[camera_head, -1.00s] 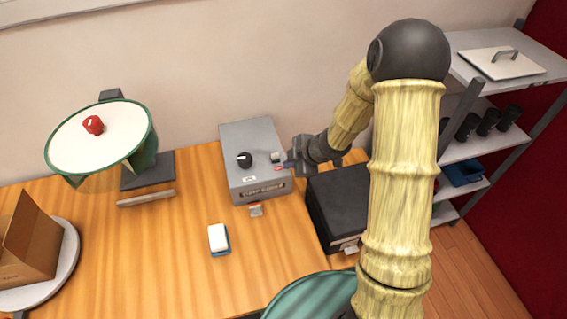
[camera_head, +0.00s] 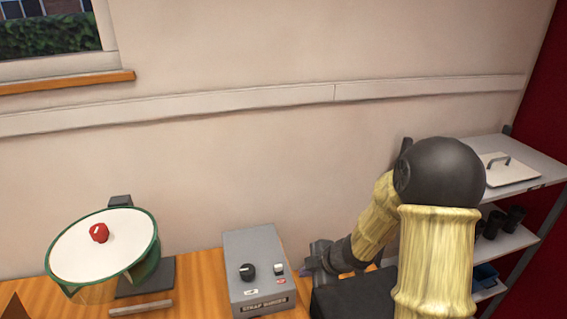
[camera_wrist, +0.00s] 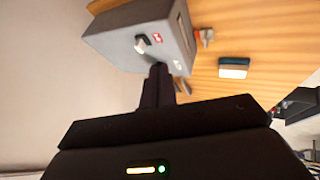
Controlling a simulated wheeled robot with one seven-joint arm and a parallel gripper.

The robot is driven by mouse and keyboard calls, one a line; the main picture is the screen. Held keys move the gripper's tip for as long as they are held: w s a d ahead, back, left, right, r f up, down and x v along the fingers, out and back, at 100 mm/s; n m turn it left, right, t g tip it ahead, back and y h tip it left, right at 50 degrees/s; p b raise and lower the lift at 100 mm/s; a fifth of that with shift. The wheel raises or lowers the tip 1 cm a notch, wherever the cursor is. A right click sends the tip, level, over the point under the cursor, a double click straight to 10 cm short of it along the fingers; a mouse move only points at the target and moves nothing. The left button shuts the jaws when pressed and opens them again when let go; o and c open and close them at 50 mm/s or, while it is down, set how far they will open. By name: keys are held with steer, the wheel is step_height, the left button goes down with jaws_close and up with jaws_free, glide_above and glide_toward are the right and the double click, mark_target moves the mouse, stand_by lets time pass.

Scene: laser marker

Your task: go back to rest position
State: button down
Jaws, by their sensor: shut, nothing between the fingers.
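I cannot tell from these views how close the fingertips are to the box. My arm is bent, with its dark elbow high at the right.
A round white-topped device with a green rim (camera_head: 75,252) and a red knob (camera_head: 99,232) stands at left. A grey shelf (camera_head: 515,172) with a lidded tray stands at right. A blue-and-white block (camera_wrist: 233,68) lies on the wooden table (camera_wrist: 270,30).

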steer(key=s+d+r+m+h, duration=0.5)
steer(key=d+m, duration=0.2)
steer(key=m, duration=0.3)
steer(key=s+a+r+m+g, duration=0.1)
steer(key=s+r+m+g, duration=0.1)
steer(key=s+m, duration=0.7)
steer(key=shift+s+h, duration=0.3)
steer(key=shift+s, duration=0.55)
steer(key=shift+a+r, duration=0.1)
steer(key=shift+a, duration=0.05)
